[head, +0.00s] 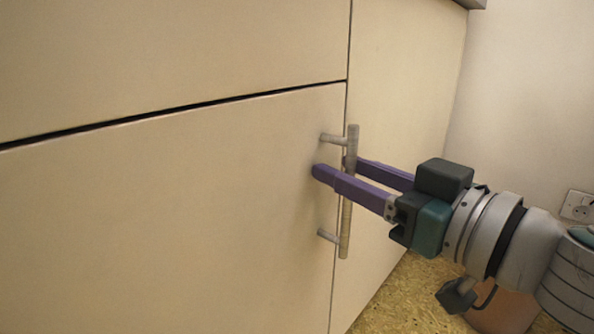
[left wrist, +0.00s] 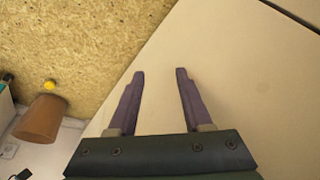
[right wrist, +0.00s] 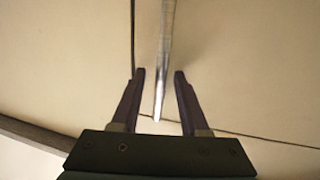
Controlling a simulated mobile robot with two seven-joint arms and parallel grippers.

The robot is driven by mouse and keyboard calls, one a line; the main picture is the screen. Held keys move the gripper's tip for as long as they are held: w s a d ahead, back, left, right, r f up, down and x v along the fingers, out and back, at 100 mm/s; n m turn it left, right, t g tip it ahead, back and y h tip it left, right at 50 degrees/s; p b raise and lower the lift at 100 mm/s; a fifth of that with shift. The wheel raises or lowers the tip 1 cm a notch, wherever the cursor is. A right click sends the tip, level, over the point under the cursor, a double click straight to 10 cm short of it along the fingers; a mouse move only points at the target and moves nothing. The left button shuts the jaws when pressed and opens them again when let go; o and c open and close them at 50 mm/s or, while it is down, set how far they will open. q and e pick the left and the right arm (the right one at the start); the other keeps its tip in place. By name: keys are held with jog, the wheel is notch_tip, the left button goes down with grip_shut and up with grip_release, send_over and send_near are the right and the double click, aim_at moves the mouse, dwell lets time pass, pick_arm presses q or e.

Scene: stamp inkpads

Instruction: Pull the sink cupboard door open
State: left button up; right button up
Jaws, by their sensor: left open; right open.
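The beige sink cupboard door (head: 170,215) fills the lower left of the head view, flush with its neighbours. Its grey vertical bar handle (head: 346,235) stands near the door's right edge on two posts. My right gripper (head: 341,167) is open, one purple finger on each side of the bar. In the right wrist view the handle (right wrist: 166,50) runs between the open fingers (right wrist: 161,71), with a visible gap to each. My left gripper (left wrist: 160,72) is open and empty in the left wrist view, over a beige panel and the floor; it is outside the head view.
A drawer front (head: 170,60) lies above the door, across a dark gap. A plain panel (head: 400,75) stands to the right. A brown pot (left wrist: 38,128) stands on the speckled floor (left wrist: 75,35). A wall socket (head: 577,206) is at far right.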

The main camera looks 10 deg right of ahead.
jog(key=shift+c, duration=0.3)
grip_shut()
dwell(1.1)
